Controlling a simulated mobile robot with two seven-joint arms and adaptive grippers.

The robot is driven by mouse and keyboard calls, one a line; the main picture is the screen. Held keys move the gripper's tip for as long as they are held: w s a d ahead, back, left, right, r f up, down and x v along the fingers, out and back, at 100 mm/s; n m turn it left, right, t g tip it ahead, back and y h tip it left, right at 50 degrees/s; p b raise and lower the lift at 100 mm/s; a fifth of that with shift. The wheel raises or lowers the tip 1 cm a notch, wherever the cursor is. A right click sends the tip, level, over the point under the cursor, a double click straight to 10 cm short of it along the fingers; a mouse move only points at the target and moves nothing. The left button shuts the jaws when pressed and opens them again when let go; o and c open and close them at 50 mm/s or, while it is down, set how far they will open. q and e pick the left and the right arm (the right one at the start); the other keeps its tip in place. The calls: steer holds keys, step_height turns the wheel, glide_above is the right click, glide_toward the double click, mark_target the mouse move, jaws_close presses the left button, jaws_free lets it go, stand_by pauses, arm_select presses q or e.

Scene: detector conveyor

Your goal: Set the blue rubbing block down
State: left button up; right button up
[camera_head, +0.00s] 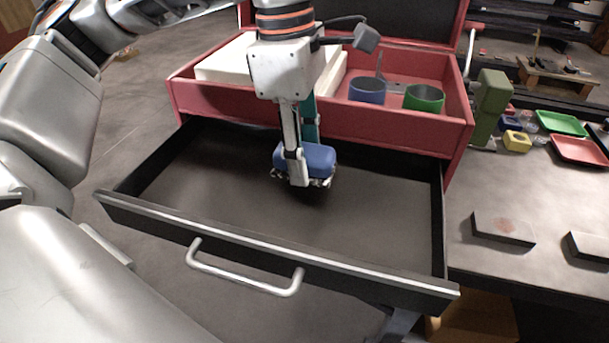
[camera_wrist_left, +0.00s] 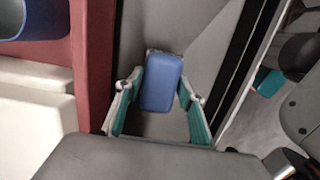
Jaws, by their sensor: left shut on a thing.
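The blue rubbing block (camera_head: 313,158) is in my left gripper (camera_head: 304,178), inside the open drawer's outline. The gripper points down and is shut on the block. In the left wrist view the blue block (camera_wrist_left: 161,82) sits between the two teal-padded fingers (camera_wrist_left: 160,108). The dark drawer (camera_head: 225,180) is pulled out, and its floor looks bare. I cannot tell whether the block touches the drawer floor. My right gripper is not in view.
Above the drawer, a red tray (camera_head: 320,121) holds a blue cup (camera_head: 367,91), a green cup (camera_head: 424,99) and white blocks (camera_head: 226,60). The drawer front (camera_head: 262,246) has a metal handle (camera_head: 243,277). At right, flat blocks (camera_head: 503,229) lie on a grey table (camera_head: 540,195).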

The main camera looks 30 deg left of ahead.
mark_target(304, 193)
arm_select(q)
steer(key=shift+f, duration=2.3)
steer(key=shift+f, duration=0.15)
steer(key=o, duration=1)
steer(key=shift+o, duration=0.3)
